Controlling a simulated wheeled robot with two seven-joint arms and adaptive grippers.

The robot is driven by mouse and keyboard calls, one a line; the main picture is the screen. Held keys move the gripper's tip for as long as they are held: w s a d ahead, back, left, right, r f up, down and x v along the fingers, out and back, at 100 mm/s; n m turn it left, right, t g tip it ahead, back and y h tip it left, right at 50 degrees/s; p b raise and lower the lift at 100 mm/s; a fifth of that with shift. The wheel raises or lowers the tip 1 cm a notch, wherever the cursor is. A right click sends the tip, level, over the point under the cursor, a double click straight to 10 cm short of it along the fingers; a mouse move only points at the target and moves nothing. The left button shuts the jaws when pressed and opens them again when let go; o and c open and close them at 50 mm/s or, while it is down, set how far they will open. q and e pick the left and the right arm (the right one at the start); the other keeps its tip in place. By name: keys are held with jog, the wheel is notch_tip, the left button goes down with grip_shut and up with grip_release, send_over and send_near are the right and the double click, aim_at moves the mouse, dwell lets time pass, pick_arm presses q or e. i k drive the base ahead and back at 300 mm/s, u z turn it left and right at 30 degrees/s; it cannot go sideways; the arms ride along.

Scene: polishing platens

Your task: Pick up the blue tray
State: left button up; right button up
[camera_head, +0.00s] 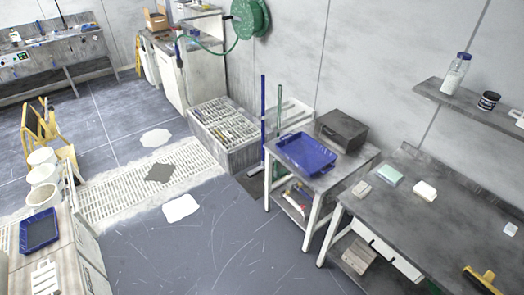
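A blue tray (306,153) with raised rims and a handle at its back left lies on the grey top of a small white-legged table (345,171), right of centre. It looks empty. A second, darker blue tray or shallow box (40,231) lies on a light cabinet top (75,262) at the lower left. Neither of my grippers shows in the head view, and nothing touches either tray.
A black box (341,131) stands behind the blue tray. A long grey workbench (450,225) adjoins on the right, bearing small blocks and a yellow-and-black item (484,280). A blue pole (263,115) stands left of the table. Open floor (215,240) lies left of the table.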

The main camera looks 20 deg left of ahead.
aim_at(310, 156)
jog(key=u, duration=0.6)
jog(key=k, duration=0.5)
jog(key=z, duration=0.5)
jog(key=i, duration=0.85)
jog(key=z, duration=0.4)
jog(key=i, duration=0.65)
jog(key=u, duration=0.25)
